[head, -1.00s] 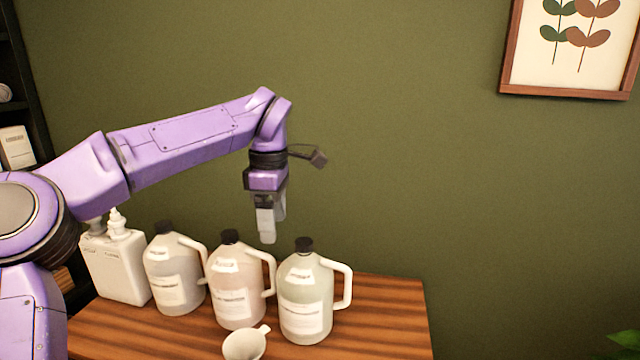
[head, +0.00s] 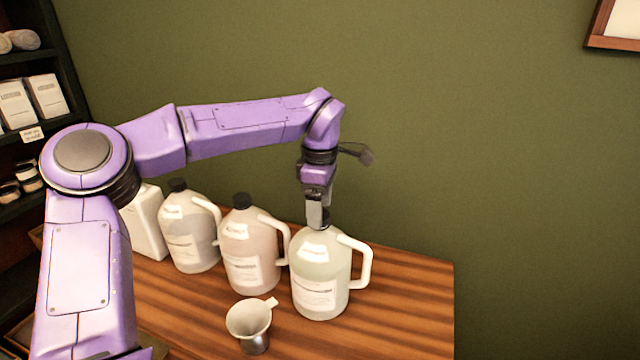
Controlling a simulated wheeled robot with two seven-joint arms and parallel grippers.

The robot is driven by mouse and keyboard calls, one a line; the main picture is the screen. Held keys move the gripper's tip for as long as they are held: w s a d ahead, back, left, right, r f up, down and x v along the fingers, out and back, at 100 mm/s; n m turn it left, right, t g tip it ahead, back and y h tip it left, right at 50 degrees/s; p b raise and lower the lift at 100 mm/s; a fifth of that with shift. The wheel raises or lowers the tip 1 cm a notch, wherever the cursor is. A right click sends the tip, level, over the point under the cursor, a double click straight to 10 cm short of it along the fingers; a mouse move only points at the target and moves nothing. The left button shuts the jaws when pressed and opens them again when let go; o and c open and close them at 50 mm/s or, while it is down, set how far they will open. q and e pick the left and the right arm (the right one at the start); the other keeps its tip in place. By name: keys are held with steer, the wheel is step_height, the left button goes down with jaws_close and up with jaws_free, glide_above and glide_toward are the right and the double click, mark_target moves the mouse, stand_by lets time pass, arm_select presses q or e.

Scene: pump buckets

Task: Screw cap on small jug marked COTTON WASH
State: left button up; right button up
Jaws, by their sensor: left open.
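Three small jugs with black caps and side handles stand in a row on the wooden table: a left jug (head: 189,236), a middle jug (head: 250,247) and a right jug (head: 320,275). Their labels are too small to read, so I cannot tell which is marked COTTON WASH. My left gripper (head: 316,220) points down at the top of the right jug. It is open, with its fingers at the neck and cap, which they mostly hide. I cannot tell whether the fingers touch the cap. My right gripper is out of view.
A funnel-topped metal cup (head: 250,322) stands in front of the middle jug. A white container (head: 147,222) is partly behind my left arm. The table (head: 410,300) is bare to the right. Shelves (head: 40,130) with goods stand at the left.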

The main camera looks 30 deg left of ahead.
arm_select(q)
steer(key=shift+f, duration=0.3)
steer(key=shift+s, duration=0.35)
steer(key=shift+w, duration=0.1)
steer(key=c, duration=1.1)
steer(key=shift+r+m+p, duration=0.1)
steer(key=shift+m+p, duration=0.2)
steer(key=shift+p, duration=0.2)
steer(key=shift+m+p, duration=1.6)
steer(key=shift+p, duration=0.9)
steer(key=shift+m+p, duration=2.8)
steer(key=shift+p, duration=1.4)
steer(key=shift+m, duration=0.4)
steer(key=m, duration=0.4)
steer(key=shift+f+m, duration=0.25)
steer(key=shift+m, duration=0.15)
